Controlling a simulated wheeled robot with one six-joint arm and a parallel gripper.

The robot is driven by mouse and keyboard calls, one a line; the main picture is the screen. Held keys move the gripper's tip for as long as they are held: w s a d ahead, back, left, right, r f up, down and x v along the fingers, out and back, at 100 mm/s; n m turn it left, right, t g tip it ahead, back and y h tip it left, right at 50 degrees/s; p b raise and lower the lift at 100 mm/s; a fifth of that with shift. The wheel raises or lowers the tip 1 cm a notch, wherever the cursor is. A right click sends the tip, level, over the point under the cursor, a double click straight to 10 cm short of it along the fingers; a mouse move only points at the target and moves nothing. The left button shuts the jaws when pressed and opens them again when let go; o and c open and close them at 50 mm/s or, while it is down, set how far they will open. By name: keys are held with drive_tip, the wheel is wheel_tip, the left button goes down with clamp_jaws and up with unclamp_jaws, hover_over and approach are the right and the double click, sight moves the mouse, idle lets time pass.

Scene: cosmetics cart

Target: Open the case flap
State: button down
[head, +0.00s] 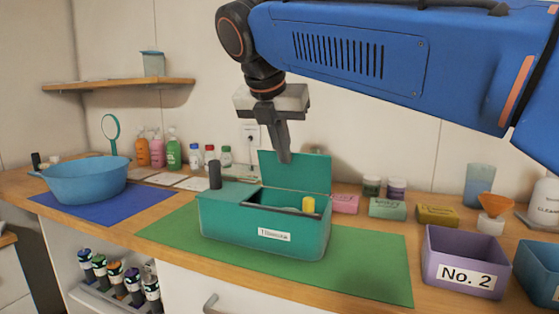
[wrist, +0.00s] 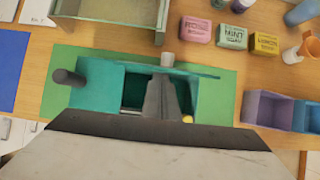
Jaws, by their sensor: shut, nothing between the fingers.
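The teal case (head: 262,240) stands on the green mat (head: 375,262), with a white label on its front. Its flap (head: 300,172) stands raised along the back edge, so the right compartment is open and looks dark inside. A dark upright cylinder (head: 215,176) is at the case's left end and a yellow cylinder (head: 308,204) shows at the right. My gripper (head: 285,158) points down, shut and empty, at the height of the flap's upper edge. I cannot tell whether it touches the flap. The wrist view shows the case (wrist: 92,88) below, with the fingers hiding part of the opening.
A blue bowl (head: 85,181) sits at the left on a blue mat. Several bottles (head: 174,150) stand at the back. Soap boxes (head: 388,208) lie to the right, near a purple bin (head: 464,246) marked No. 2. The green mat is clear right of the case.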

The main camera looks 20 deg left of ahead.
drive_tip(key=shift+w+d+r, duration=0.1)
drive_tip(key=shift+w+r, duration=0.15)
drive_tip(key=shift+w, duration=0.4)
drive_tip(key=shift+w+r, duration=0.25)
drive_tip(key=shift+w, duration=0.45)
drive_tip(key=shift+w+d+r, duration=0.1)
drive_tip(key=shift+w+r, duration=0.15)
drive_tip(key=shift+w, duration=0.4)
drive_tip(key=shift+r, duration=0.15)
